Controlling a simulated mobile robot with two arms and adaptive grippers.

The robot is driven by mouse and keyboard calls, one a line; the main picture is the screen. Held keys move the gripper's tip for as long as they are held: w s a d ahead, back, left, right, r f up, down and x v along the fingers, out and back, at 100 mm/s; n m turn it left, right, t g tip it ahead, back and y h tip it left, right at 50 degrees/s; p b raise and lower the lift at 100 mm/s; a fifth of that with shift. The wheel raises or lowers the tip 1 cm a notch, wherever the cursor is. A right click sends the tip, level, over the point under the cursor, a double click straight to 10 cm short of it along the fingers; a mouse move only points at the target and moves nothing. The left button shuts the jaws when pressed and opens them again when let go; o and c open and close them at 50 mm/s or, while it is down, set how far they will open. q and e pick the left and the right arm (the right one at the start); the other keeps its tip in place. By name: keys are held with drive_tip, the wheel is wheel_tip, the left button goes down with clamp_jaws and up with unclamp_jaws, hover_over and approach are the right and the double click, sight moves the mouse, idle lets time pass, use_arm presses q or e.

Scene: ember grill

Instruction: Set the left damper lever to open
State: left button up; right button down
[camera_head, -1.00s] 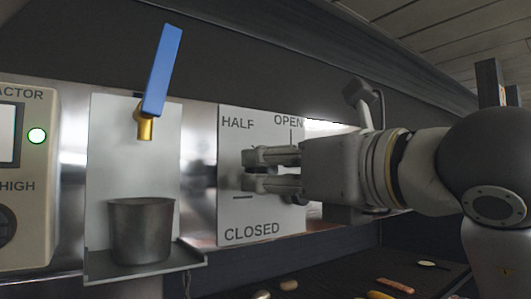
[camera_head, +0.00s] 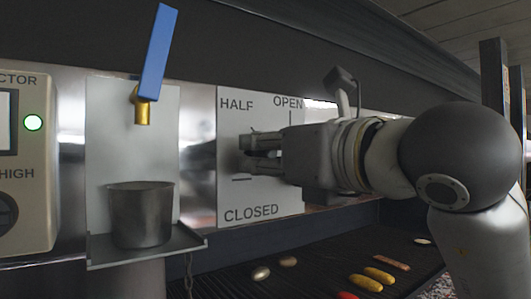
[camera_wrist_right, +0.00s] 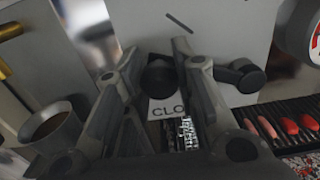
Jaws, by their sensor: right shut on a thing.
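The left damper's white plate (camera_head: 230,195) carries the labels HALF at upper left, OPEN at upper right and CLOSED at the bottom. My right gripper (camera_head: 247,155) reaches in from the right at mid-height, below HALF and OPEN and above CLOSED. It is shut on the damper lever, which its fingers mostly hide. In the wrist view, a dark round knob (camera_wrist_right: 160,77) shows between the fingertips of the right gripper (camera_wrist_right: 158,65). Whether the dark rounded piece (camera_wrist_right: 243,75) beside the right finger belongs to the lever, I cannot tell. My left gripper is out of view.
Left of the plate is a brass tap (camera_head: 143,110) with a blue handle, above a metal cup (camera_head: 140,215) on a small shelf (camera_head: 110,258). Further left is a control box (camera_head: 38,190) with a green light. Below lies a grill (camera_head: 225,275) with several food pieces.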

drive_tip(key=shift+w+d+r+m+b, duration=0.15)
drive_tip(key=shift+d+r+m+b, duration=0.2)
drive_tip(key=shift+m+b, duration=0.35)
drive_tip(key=shift+w+d+r+m+b, duration=0.9)
drive_tip(key=shift+d+m+b, duration=0.25)
drive_tip(key=shift+m, duration=0.85)
drive_tip(key=shift+w+d+r+m+b, duration=0.9)
drive_tip(key=shift+d+m+b, duration=0.3)
drive_tip(key=shift+m, duration=0.8)
drive_tip(key=shift+w+d+r+m+b, duration=0.9)
drive_tip(key=shift+d+m+b, duration=0.25)
drive_tip(key=shift+m, duration=0.85)
drive_tip(key=shift+s+r, duration=0.1)
drive_tip(key=c, duration=1.1)
unclamp_jaws()
drive_tip(key=shift+c, duration=0.2)
